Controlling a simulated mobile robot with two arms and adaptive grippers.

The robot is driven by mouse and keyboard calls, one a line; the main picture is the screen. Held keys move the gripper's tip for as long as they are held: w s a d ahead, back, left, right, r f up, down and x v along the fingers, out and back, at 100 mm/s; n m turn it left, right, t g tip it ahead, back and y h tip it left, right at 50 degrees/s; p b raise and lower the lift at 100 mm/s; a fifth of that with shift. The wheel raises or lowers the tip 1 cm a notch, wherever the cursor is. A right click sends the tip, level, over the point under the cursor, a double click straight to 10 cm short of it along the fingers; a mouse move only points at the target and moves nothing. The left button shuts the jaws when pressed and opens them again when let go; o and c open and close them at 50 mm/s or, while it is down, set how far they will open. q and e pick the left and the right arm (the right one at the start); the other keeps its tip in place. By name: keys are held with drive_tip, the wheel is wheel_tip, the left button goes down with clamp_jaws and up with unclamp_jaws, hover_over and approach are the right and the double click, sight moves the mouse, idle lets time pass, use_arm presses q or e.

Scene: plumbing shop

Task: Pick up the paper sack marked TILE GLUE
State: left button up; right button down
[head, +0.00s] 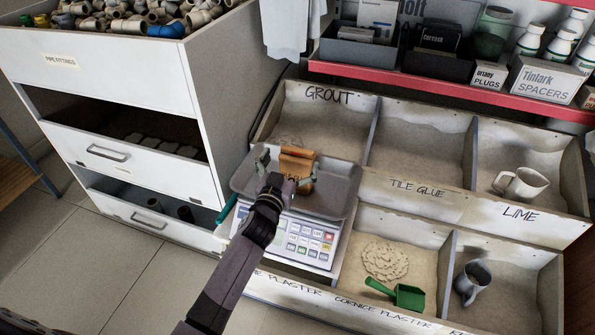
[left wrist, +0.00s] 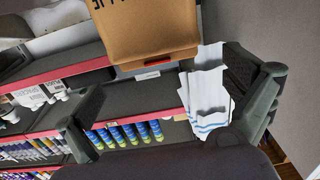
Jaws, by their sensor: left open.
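A brown paper sack (head: 298,162) stands on the grey pan of the scale (head: 330,190) in the head view. In the left wrist view the brown sack (left wrist: 150,35) shows at the top, cut off by the frame edge. Part of some dark lettering shows on it, too cut off to read. My left gripper (head: 281,170) is open at the near side of the sack. In the left wrist view its fingers (left wrist: 170,98) are spread wide with the sack beyond them, not between them. My right gripper is not in view.
Bins marked GROUT (head: 310,125), TILE GLUE (head: 415,165) and LIME (head: 515,160) lie behind and right of the scale. A green scoop (head: 408,295) and jugs stand in bins. A white drawer cabinet (head: 120,90) stands left. A red-edged shelf (head: 430,80) is above.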

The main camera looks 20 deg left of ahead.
sight(296, 154)
use_arm(q)
drive_tip(key=shift+w+d+f+b, duration=0.1)
drive_tip(key=shift+w+b, duration=0.1)
drive_tip(key=shift+w, duration=0.65)
drive_tip(key=shift+w+a+f+b, duration=0.15)
drive_tip(key=shift+w+b, duration=0.1)
drive_tip(key=shift+w, duration=0.65)
drive_tip(key=shift+w+d+f+b, duration=0.1)
drive_tip(key=shift+w+d+b, duration=0.1)
drive_tip(key=shift+w, duration=0.65)
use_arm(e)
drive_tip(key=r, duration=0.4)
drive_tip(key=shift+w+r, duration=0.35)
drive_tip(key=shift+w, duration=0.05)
use_arm(q)
drive_tip(key=shift+c, duration=0.2)
